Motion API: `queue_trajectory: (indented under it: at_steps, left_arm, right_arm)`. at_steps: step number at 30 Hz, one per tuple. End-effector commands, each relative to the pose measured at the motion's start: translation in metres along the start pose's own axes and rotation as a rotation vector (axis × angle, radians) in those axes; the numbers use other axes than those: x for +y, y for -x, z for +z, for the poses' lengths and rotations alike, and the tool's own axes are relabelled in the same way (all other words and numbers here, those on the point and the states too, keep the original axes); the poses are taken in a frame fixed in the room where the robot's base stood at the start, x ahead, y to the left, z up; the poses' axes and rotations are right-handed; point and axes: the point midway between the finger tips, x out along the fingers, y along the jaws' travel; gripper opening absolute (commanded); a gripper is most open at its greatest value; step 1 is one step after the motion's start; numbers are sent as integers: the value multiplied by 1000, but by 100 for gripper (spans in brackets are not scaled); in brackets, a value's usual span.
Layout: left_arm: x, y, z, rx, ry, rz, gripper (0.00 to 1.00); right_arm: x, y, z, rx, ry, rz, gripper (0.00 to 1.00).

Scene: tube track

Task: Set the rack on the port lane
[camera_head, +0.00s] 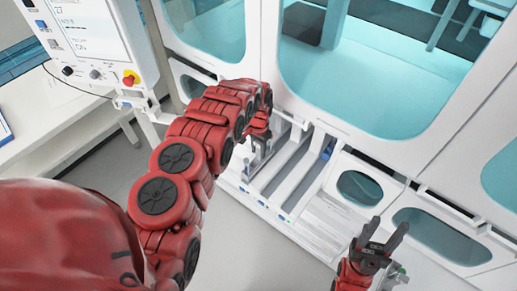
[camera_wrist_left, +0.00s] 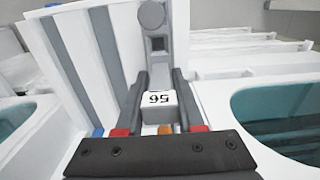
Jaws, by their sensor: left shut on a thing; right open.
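My left gripper (camera_head: 256,138) is over the white lane block at the front of the machine. In the left wrist view its two dark fingers (camera_wrist_left: 159,108) are shut on the white end of the rack (camera_wrist_left: 158,97), which carries a black number label. A grey part with a round knob (camera_wrist_left: 153,15) stands beyond that end. Parallel lanes (camera_head: 287,165) show to the right of the gripper in the head view. Whether the rack touches a lane floor cannot be told. My right gripper (camera_head: 386,232) is open and empty at the lower right.
A white machine with teal windows (camera_head: 385,75) rises behind the lanes. A control panel (camera_head: 88,35) with a red and yellow button stands at the upper left, by a white bench (camera_head: 50,130). Grey floor (camera_head: 225,235) is free before the lanes.

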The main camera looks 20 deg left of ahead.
Motion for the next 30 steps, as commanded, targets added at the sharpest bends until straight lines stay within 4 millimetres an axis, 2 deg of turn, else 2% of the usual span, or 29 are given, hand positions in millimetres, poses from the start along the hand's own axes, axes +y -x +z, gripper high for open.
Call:
queue_trajectory:
  at_steps: [30]
  left_arm:
    - [0,-9,1,0,0,0,0]
  right_arm:
    - [0,10,2,0,0,0,50]
